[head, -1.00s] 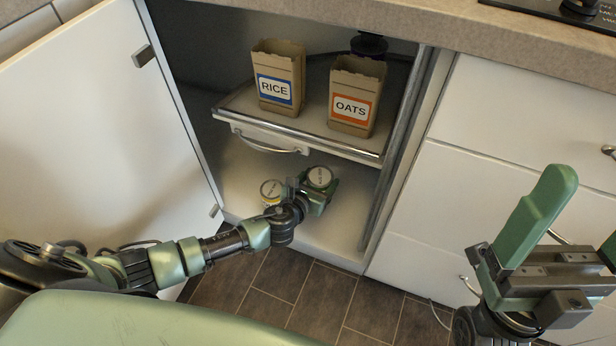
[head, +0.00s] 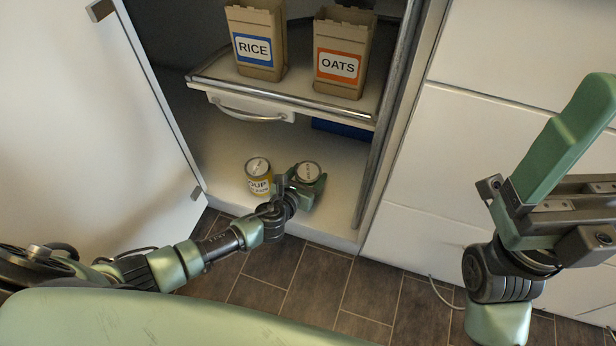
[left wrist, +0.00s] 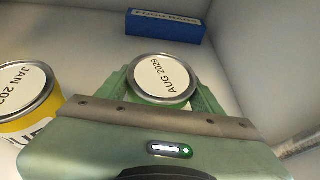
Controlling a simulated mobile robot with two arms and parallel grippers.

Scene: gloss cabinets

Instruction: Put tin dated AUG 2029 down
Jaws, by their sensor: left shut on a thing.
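The tin dated AUG 2029 (left wrist: 163,78) is upright between the fingers of my left gripper (left wrist: 165,92), its lid reading clearly in the left wrist view. In the head view the tin (head: 309,171) and the left gripper (head: 304,184) are low inside the open cabinet, near its front edge. The gripper is shut on the tin. The tin's base is hidden, so I cannot tell whether it touches the cabinet floor (head: 225,165). My right gripper (head: 590,150) is outside, before the drawers; one finger shows, and the earlier view shows its fingers apart.
A yellow soup tin dated JAN (head: 258,178) stands just left of the held tin. A blue box (head: 345,129) lies further back. Above is a shelf (head: 300,98) with RICE (head: 255,45) and OATS (head: 341,62) bags. The open door (head: 80,120) bounds the left.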

